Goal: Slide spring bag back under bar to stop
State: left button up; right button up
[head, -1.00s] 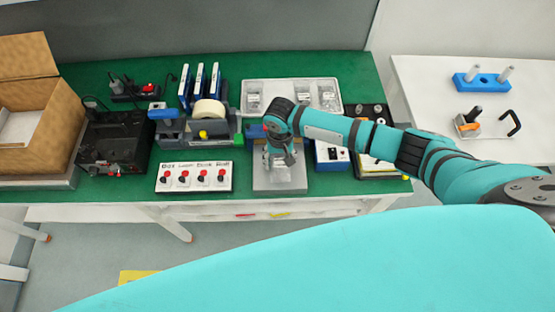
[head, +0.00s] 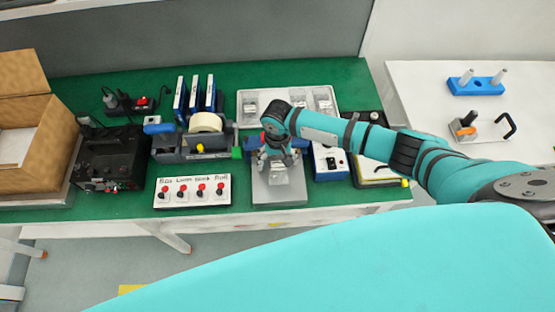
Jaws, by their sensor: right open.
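A small clear bag (head: 278,175) lies on a grey plate (head: 280,196) near the front edge of the green bench; its contents are too small to make out. My right gripper (head: 277,160) is over the plate at the bag's back end, with its fingers open and pointing down. I cannot tell whether the fingers touch the bag. The bar is not clearly seen; my gripper and wrist cover the back of the plate. My left gripper is not in view.
A white panel with red knobs (head: 191,192) lies left of the plate. A blue-and-white box (head: 330,163) stands close on its right. A tape dispenser (head: 205,146) is back left, and a grey tray with bags (head: 247,104) is behind. The cardboard box (head: 45,150) is far left.

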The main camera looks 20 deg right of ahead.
aim_at(278, 161)
jog(key=shift+r, duration=0.1)
notch_tip(278, 161, up, 12)
dwell(0.5)
dwell(0.4)
